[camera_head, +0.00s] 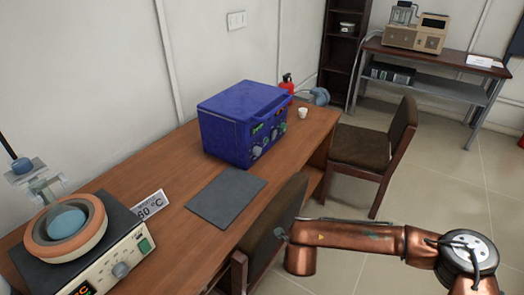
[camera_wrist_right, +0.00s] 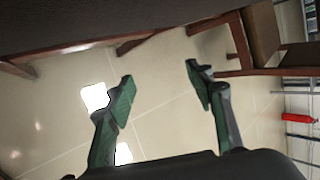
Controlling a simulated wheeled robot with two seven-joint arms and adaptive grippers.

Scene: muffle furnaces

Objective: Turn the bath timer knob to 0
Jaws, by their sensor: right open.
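A heating bath (camera_head: 66,240) with an orange ring and a round flask of blue liquid (camera_head: 67,222) stands at the near left of the desk in the head view. Its cream front panel shows a round grey knob (camera_head: 120,270), a green switch and a red display. A blue box (camera_head: 240,115) further back also has knobs (camera_head: 257,151) on its front. I cannot tell which knob is the timer, or read any setting. My right gripper (camera_wrist_right: 160,92) is open and empty above the floor, near chairs and away from both devices. My left gripper is out of view.
A dark grey mat (camera_head: 227,197) lies on the wooden desk, beside a "60 °C" card (camera_head: 150,205). A near chair (camera_head: 275,225) stands between my right arm and the desk. Another chair (camera_head: 372,150) stands behind. A white cup (camera_head: 303,113) sits by the blue box.

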